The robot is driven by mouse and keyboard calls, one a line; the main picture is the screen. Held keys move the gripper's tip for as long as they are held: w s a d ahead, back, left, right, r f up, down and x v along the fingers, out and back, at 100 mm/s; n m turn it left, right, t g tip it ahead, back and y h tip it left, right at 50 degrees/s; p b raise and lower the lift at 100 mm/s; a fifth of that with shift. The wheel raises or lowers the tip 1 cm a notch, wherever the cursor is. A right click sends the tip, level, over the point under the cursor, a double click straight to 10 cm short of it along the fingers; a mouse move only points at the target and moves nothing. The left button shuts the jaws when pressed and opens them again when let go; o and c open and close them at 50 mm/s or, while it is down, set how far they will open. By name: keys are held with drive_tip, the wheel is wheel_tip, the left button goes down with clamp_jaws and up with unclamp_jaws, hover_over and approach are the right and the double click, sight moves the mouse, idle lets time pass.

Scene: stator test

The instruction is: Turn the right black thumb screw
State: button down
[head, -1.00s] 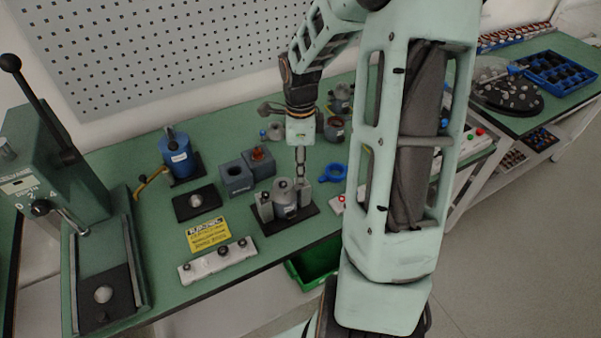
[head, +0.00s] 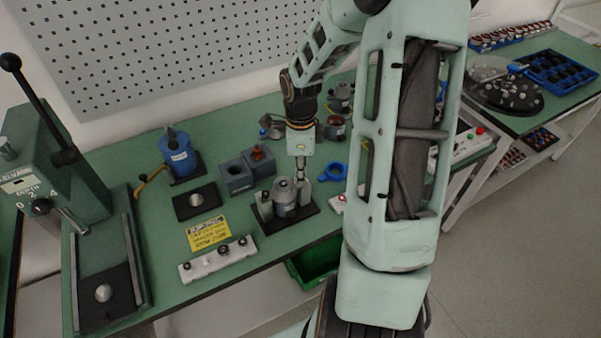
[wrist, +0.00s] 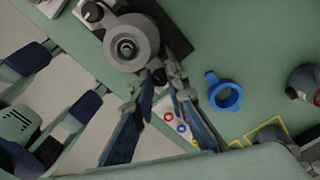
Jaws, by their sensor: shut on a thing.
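The stator fixture holds a grey cylinder (head: 285,193) on a black base plate (head: 268,229), near the table's front edge. The cylinder shows from above in the wrist view (wrist: 128,44). The right black thumb screw (wrist: 160,76) is a small dark knob beside the cylinder, mostly covered by my fingertips. My gripper (wrist: 161,80) is shut on it; in the head view my gripper (head: 300,178) points down at the right side of the fixture. The left black thumb screw (wrist: 94,12) stands free on the cylinder's other side.
A blue ring (wrist: 225,95) lies right of the fixture. Grey blocks (head: 236,178) stand behind it, and a white bar with black knobs (head: 219,260) lies in front at left. A green bin (head: 314,262) sits below the table edge. A press (head: 50,165) stands at far left.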

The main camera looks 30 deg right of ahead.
drive_tip(key=shift+n, duration=0.3)
drive_tip(key=n+b, duration=0.1)
drive_tip(key=n, duration=0.1)
drive_tip(key=shift+n, duration=0.3)
drive_tip(key=n+b, duration=0.1)
drive_tip(key=n, duration=0.3)
drive_tip(key=shift+n, duration=0.3)
drive_tip(key=n, duration=0.3)
drive_tip(key=shift+n+b, duration=0.35)
drive_tip(key=shift+n, duration=1.75)
drive_tip(key=c, duration=1.9)
unclamp_jaws()
